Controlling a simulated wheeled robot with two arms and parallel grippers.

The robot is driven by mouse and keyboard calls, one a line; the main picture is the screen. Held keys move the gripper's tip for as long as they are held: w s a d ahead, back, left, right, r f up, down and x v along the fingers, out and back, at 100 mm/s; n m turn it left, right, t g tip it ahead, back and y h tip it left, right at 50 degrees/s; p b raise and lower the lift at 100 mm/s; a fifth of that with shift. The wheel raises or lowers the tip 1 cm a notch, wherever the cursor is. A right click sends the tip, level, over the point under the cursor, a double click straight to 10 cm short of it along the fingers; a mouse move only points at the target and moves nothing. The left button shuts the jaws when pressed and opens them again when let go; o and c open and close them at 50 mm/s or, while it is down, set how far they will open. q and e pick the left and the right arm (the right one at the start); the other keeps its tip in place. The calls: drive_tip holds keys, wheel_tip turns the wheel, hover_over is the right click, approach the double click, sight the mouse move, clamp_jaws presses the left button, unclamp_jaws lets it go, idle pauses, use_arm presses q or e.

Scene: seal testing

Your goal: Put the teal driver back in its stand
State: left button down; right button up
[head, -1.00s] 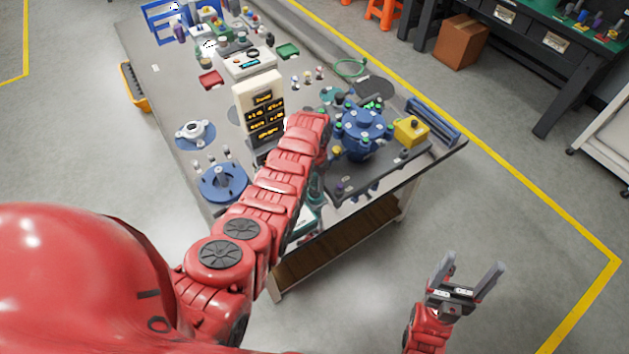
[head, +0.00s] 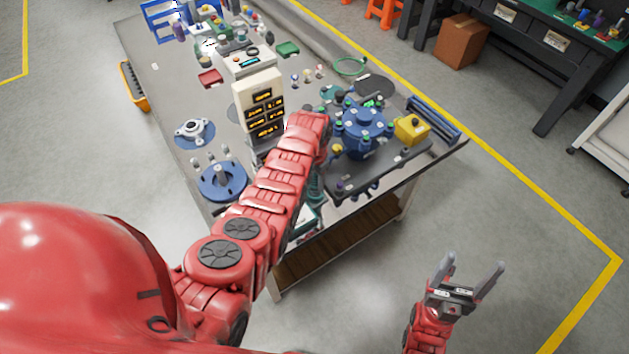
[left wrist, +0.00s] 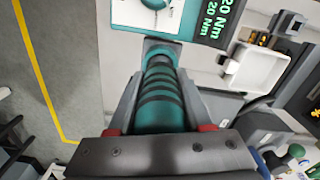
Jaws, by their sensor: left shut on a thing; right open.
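The teal driver (left wrist: 158,100), with dark ribbed bands, lies between the fingers of my left gripper (left wrist: 161,82) in the left wrist view. The gripper is shut on it. In the head view a teal part (head: 316,184) shows beside my left forearm and may be the driver; the left fingers are hidden there. A white and teal panel (left wrist: 150,14) with a green "20 Nm" display is beyond the driver's far end. I cannot clearly make out the stand. My right gripper (head: 473,272) is open and empty, off the table's front right.
The grey table (head: 165,90) carries a blue valve body (head: 362,130) on a dark plate, a yellow box (head: 411,130), a cream display unit (head: 259,88) and blue flanges (head: 222,181). These stand close around my left arm. The floor around my right gripper is clear.

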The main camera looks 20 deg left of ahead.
idle(0.4)
use_arm(q)
drive_tip(key=shift+c, duration=1.2)
unclamp_jaws()
drive_tip(key=shift+r+p, duration=0.35)
drive_tip(key=shift+r, duration=0.3)
wheel_tip(320, 180, up, 8)
drive_tip(key=p, duration=0.4)
drive_tip(key=shift+f, duration=0.15)
